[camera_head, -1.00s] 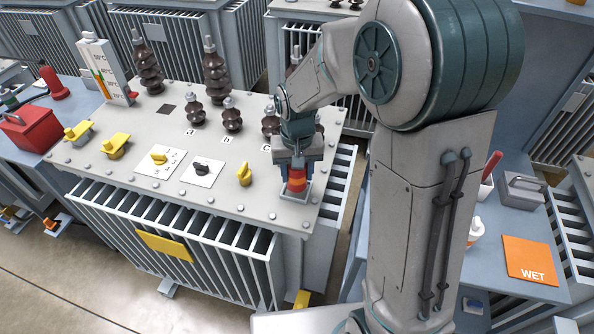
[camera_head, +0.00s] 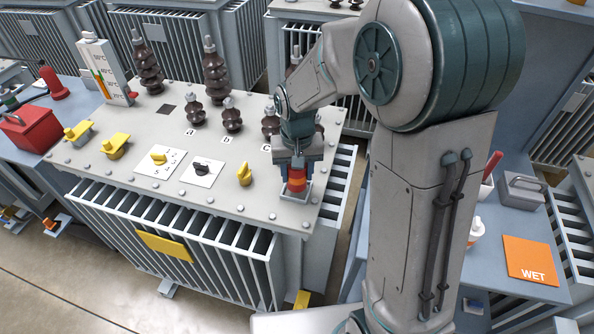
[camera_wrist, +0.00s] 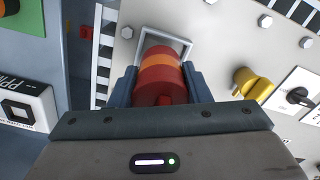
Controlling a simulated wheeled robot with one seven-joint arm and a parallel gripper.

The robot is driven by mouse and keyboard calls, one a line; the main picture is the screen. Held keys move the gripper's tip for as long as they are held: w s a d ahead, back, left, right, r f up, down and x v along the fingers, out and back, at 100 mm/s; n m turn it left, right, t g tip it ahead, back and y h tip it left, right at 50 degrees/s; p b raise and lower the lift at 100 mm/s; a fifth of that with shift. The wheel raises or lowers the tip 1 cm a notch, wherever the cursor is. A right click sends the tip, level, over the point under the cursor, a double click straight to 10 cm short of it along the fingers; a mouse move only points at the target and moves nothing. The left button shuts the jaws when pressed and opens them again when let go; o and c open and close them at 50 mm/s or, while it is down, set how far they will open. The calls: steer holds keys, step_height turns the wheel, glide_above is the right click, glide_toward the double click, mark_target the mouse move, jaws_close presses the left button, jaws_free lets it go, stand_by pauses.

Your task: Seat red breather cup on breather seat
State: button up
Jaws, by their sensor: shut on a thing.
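The red breather cup (camera_head: 297,184) has an orange band and is held by my gripper (camera_head: 296,172) at the right front corner of the transformer lid. The breather seat (camera_head: 304,196) is a light grey square frame on the lid, directly at the cup's lower end. In the wrist view the cup (camera_wrist: 158,85) sits between both fingers, and the seat's frame (camera_wrist: 187,44) shows around its far end. The cup looks upright. I cannot tell whether it touches the bottom of the seat, since the cup and fingers hide it.
Left of the cup on the lid are a yellow valve handle (camera_head: 244,175), a black knob (camera_head: 203,168) and another yellow knob (camera_head: 158,158). Dark insulators (camera_head: 231,118) stand behind. A blue bench with an orange WET card (camera_head: 530,260) is at the right.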

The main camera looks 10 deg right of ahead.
steer(key=shift+f+b, duration=1)
steer(key=shift+f, duration=0.25)
steer(key=o, duration=1.1)
steer(key=shift+o, duration=0.2)
step_height(320, 180, up, 14)
steer(key=shift+f, duration=0.1)
steer(key=s+d+f+t, duration=0.1)
steer(key=s+d, duration=0.3)
steer(key=s, duration=0.4)
steer(key=s+d+f+t, duration=0.1)
steer(key=s+d+t, duration=0.1)
steer(key=s+d, duration=0.3)
steer(key=s, duration=0.3)
steer(key=shift+d+f, duration=0.15)
